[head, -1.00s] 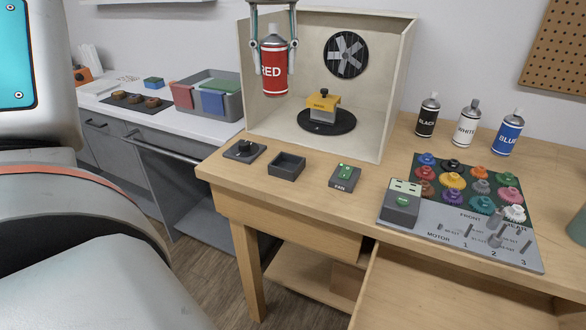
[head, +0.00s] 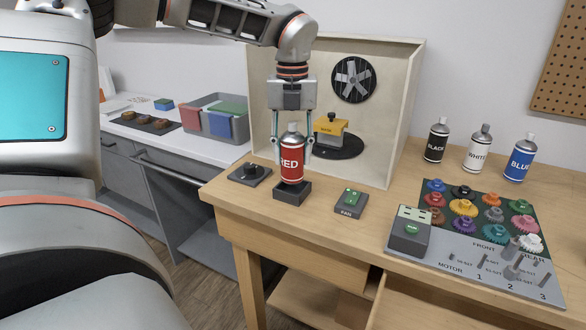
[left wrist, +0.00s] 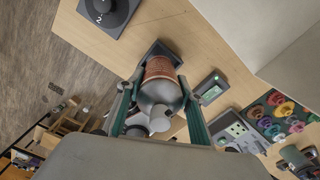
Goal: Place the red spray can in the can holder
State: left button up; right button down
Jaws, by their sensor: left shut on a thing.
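The red spray can (head: 291,163) is upright at the can holder (head: 292,193), a small dark square box at the front of the wooden table. Its lower end is at the holder's opening; I cannot tell whether it rests on the holder's floor. My left gripper (head: 292,150) points down and is shut on the can, one finger on each side. In the left wrist view the can (left wrist: 160,88) sits between the fingers (left wrist: 158,105), with the dark holder (left wrist: 160,50) beyond its far end. My right gripper is not in view.
Left of the holder is a dark base with a knob (head: 249,173); right is the fan switch (head: 349,202). The open spray booth (head: 400,120) stands behind. Black (head: 436,141), white (head: 478,150) and blue (head: 519,158) cans stand at right, behind a gear board (head: 480,235).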

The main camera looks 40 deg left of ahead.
aim_at(292, 168)
pick_arm(q)
notch_tip(292, 168, down, 4)
jog(key=shift+f, duration=0.2)
jog(key=shift+r, duration=0.1)
jog(key=shift+f, duration=0.25)
jog(key=o, duration=1.2)
jog(key=shift+r, duration=0.1)
